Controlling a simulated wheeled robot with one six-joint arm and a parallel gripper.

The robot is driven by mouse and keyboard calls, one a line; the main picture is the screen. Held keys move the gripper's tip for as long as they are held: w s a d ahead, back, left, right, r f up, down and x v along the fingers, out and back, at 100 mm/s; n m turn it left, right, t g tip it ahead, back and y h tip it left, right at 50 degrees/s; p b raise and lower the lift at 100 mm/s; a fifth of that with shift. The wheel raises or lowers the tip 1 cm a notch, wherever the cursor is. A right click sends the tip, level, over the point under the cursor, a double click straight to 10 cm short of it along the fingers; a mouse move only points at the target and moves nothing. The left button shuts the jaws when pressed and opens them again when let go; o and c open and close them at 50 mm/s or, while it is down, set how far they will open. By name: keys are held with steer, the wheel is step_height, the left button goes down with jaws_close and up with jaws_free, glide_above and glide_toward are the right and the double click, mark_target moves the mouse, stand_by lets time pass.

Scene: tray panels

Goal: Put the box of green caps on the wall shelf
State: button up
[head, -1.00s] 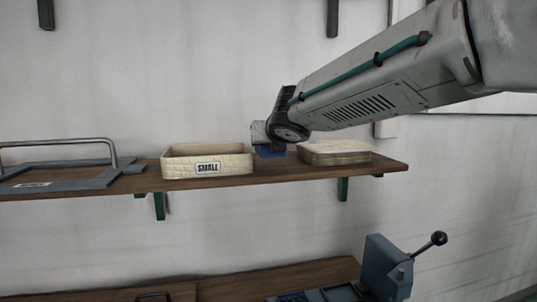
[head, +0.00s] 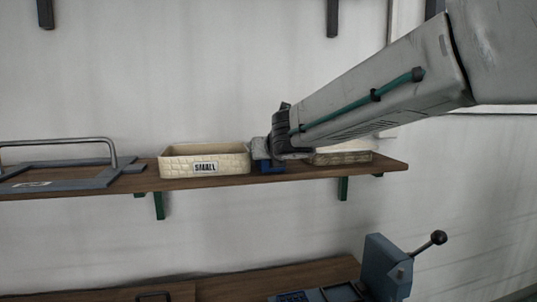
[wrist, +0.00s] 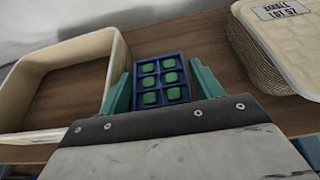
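The box of green caps (wrist: 160,80) is a small dark blue tray with several green caps in compartments.
A cream open bin (head: 206,160) labelled SMALL stands just left of the box. A pale lidded box (head: 343,158) stands to the right, partly hidden by my arm. A grey frame with a handle (head: 70,178) lies further left. A blue lever device (head: 385,268) is below.

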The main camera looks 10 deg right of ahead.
steer(key=shift+r, duration=0.1)
steer(key=shift+r, duration=0.15)
steer(key=v, duration=1.2)
steer(key=s+d+f+m+g+h, duration=0.3)
steer(key=s+d+f+m+g, duration=0.2)
steer(key=s+d+f+m, duration=0.9)
steer(key=s+a+f+m+g+y, duration=0.1)
steer(key=s+a+f+m+g, duration=0.1)
steer(key=s+m, duration=0.5)
steer(key=s+a+f+m+g+y, duration=0.2)
steer(key=s+f+m+g, duration=0.2)
steer(key=s+m, duration=0.4)
steer(key=m+g, duration=0.1)
steer(key=m, duration=0.6)
steer(key=shift+s+a+f, duration=0.15)
steer(key=shift+s+f, duration=0.1)
steer(key=shift+f, duration=0.15)
